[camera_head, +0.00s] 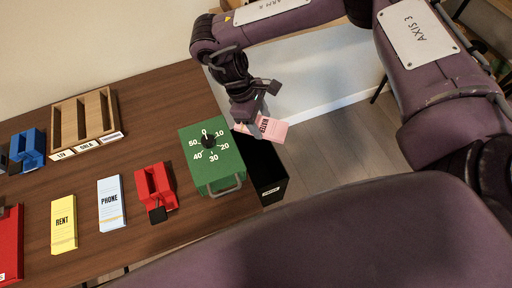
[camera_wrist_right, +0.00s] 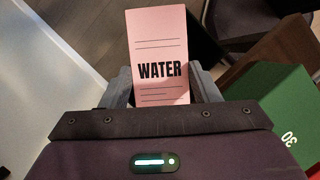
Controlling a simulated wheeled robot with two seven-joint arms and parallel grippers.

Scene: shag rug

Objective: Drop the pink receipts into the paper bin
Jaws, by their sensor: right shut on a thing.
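A pink slip (camera_head: 270,128) printed with a dark word is held in my right gripper (camera_head: 258,113), off the table's right edge. In the right wrist view the pink slip (camera_wrist_right: 160,45) reads "WATER" and sits between the two fingers of the right gripper (camera_wrist_right: 164,92), which is shut on it. A black open-topped bin (camera_head: 268,182) stands beside the table's right end, partly hidden by the green box. The slip is above and behind the bin in the head view. A dark part, likely the bin (camera_wrist_right: 205,45), shows beside the slip. My left gripper is not in view.
A green box with a dial (camera_head: 212,160) stands at the table's right edge. The brown table (camera_head: 135,85) also holds a red stapler-like object (camera_head: 155,188), a yellow RENT slip (camera_head: 64,224), a blue PHONE slip (camera_head: 111,203), a wooden tray (camera_head: 84,119) and a blue object (camera_head: 28,148).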

